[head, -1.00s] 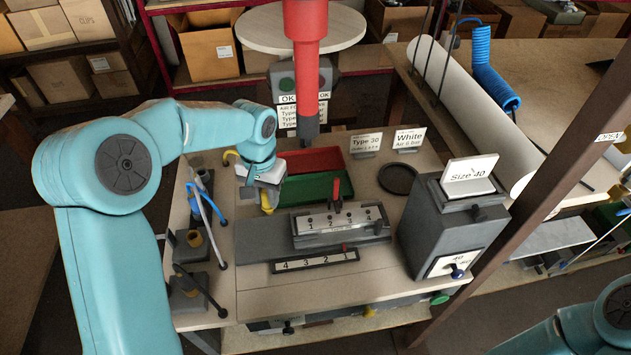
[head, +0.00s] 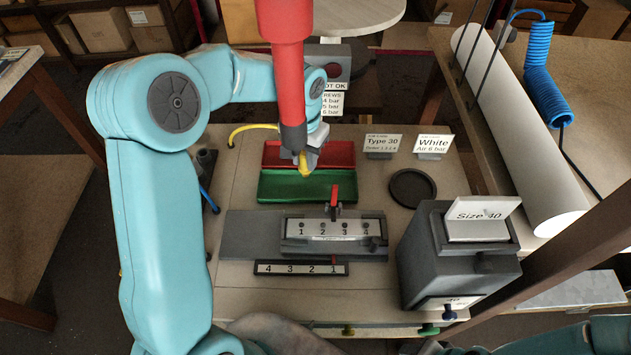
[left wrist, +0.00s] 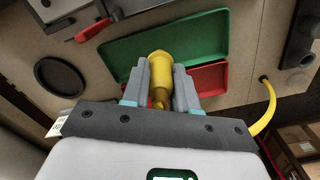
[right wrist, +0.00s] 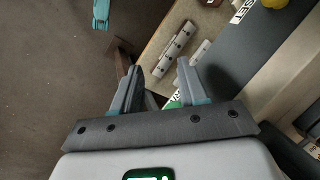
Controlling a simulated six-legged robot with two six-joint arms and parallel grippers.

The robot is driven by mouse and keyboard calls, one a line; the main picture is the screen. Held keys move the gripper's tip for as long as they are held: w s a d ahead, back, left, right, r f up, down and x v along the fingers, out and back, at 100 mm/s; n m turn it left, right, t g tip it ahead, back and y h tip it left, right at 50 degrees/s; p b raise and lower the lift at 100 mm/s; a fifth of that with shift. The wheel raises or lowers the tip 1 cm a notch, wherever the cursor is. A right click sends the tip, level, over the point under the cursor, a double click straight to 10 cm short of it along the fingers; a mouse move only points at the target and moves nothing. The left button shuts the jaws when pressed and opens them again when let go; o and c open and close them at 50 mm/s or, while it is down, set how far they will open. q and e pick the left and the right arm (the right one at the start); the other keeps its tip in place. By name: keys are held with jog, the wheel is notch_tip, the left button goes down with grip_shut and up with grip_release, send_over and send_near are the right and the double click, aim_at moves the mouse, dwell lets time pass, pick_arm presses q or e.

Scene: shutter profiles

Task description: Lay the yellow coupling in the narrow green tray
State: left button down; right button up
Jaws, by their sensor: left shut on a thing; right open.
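The yellow coupling (head: 303,168) is in my left gripper (head: 307,158), partly hidden by the red column in the head view. In the left wrist view the coupling (left wrist: 158,64) sits between both fingers of the left gripper (left wrist: 160,80), which is shut on it. The green tray (head: 280,190) lies empty on the bench; the coupling appears over its back edge, near the red tray. The green tray also shows in the left wrist view (left wrist: 205,40). I cannot tell the coupling's exact height. My right gripper (right wrist: 157,76) is open and empty.
The red tray (head: 340,152) lies directly behind the green one. In front stands a grey fixture (head: 300,247) with a numbered plate and red lever. A black round dish (head: 412,186) and grey Size 40 box (head: 460,260) stand right. The red column (head: 285,70) hangs overhead.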

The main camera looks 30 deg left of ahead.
aim_at(306, 171)
pick_arm(q)
jog(key=shift+w, duration=0.2)
notch_tip(306, 171, down, 5)
jog(key=shift+s+f+p, duration=0.1)
jog(key=shift+f+p, duration=0.05)
jog(key=shift+p, duration=0.25)
notch_tip(306, 171, down, 5)
jog(key=shift+r+p, duration=0.15)
jog(key=shift+p, duration=0.15)
pick_arm(e)
jog(key=shift+w+r, duration=0.35)
jog(key=shift+r, duration=0.3)
jog(key=shift+f, duration=0.1)
pick_arm(q)
jog(key=shift+f+b, duration=0.25)
jog(key=shift+b, duration=0.05)
jog(key=c, duration=0.9)
grip_release()
jog(key=shift+r, duration=0.1)
pick_arm(e)
jog(key=shift+f, duration=0.1)
pick_arm(q)
jog(key=shift+r, duration=0.1)
